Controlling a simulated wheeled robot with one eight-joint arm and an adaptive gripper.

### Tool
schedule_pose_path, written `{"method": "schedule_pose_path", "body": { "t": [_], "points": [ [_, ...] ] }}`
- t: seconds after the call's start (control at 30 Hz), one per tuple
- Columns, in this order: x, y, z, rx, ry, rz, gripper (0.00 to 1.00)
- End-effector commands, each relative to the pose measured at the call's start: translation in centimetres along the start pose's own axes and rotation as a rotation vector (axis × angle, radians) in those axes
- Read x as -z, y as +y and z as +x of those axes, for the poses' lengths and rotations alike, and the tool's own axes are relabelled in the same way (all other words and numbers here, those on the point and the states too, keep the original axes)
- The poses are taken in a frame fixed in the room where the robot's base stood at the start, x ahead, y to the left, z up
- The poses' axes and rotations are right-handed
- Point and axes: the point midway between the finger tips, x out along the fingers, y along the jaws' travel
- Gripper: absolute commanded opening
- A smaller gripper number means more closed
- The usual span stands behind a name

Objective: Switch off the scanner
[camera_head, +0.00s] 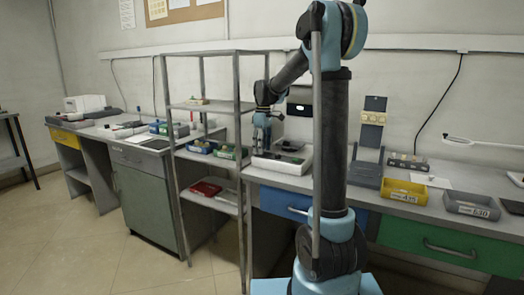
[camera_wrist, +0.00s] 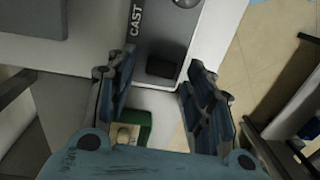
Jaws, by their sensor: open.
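A low white device (camera_head: 268,164) with a dark top panel sits on the bench, just right of the open shelf rack. I take it as the scanner, but no label confirms this. In the wrist view its grey panel (camera_wrist: 160,38) shows the letters "CAST", a round knob at the top and a dark square (camera_wrist: 163,67) that may be a switch. Its on or off state cannot be told. My gripper (camera_head: 262,143) points down above the device's left part. In the wrist view my gripper (camera_wrist: 158,88) is open and empty, with its fingers either side of the panel's near end.
The metal shelf rack (camera_head: 239,110) stands close left of my gripper. A green bin (camera_head: 231,153) is beside the device. Yellow (camera_head: 404,192) and grey (camera_head: 471,206) bins and a stand (camera_head: 367,174) occupy the bench at right. Another white machine (camera_head: 85,103) is at far left.

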Motion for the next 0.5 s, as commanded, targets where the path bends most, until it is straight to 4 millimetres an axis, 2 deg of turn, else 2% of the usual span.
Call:
{"method": "schedule_pose_path", "body": {
  "t": [0.5],
  "points": [
    [0.0,0.1,-8.7,0.0,0.0,0.001,0.48]
  ]
}}
